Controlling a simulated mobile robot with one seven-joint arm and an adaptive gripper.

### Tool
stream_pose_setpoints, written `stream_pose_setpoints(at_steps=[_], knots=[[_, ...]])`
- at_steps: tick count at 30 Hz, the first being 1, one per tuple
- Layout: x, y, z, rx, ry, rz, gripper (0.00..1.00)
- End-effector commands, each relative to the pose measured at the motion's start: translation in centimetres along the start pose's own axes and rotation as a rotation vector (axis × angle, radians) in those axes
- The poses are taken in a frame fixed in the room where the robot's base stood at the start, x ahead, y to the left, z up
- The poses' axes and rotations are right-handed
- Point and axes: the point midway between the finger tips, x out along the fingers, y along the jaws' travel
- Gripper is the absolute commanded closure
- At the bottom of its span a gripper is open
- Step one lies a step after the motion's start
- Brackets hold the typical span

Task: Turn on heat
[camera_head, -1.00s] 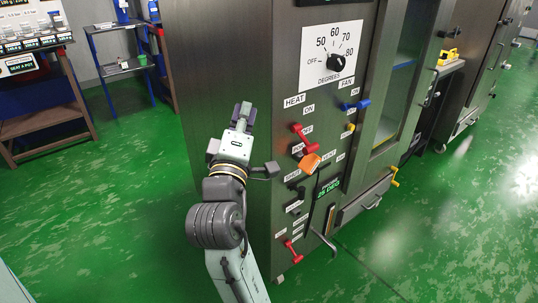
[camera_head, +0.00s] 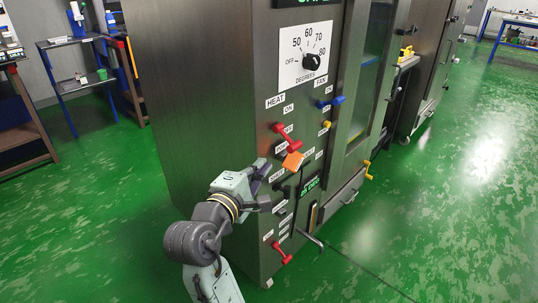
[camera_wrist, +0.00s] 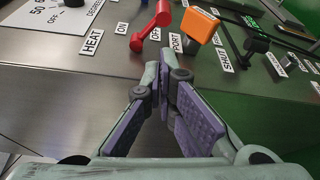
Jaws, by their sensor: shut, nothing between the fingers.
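The red heat lever (camera_head: 286,137) sits on the dark metal cabinet front below the HEAT label (camera_head: 275,101), beside its ON and OFF labels. In the wrist view the red lever (camera_wrist: 150,26) is at the top, between the ON label (camera_wrist: 122,29) and the OFF label (camera_wrist: 155,34). Its exact setting is hard to tell. My gripper (camera_head: 264,170) is below and left of the lever in the head view, close to the panel. In the wrist view my gripper (camera_wrist: 165,68) has its fingertips together and empty, just short of the lever and apart from it.
An orange block-shaped handle (camera_head: 293,160) by the PORT label is close beside the lever. A temperature dial (camera_head: 311,62), a blue fan lever (camera_head: 331,102) and a lower red lever (camera_head: 281,254) share the panel. Green floor (camera_head: 100,220) is open at left.

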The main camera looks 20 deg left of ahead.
Motion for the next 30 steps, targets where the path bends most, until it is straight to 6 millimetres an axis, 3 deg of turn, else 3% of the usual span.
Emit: stream_pose_setpoints(at_steps=[15, 21, 30], knots=[[8.3, 0.1, 0.1, 0.001, -0.001, 0.000, 1.00], [9.5, 0.0, 0.1, 0.002, 0.000, 0.000, 1.00], [9.5, 0.0, 0.0, 0.002, 0.000, 0.000, 1.00]])
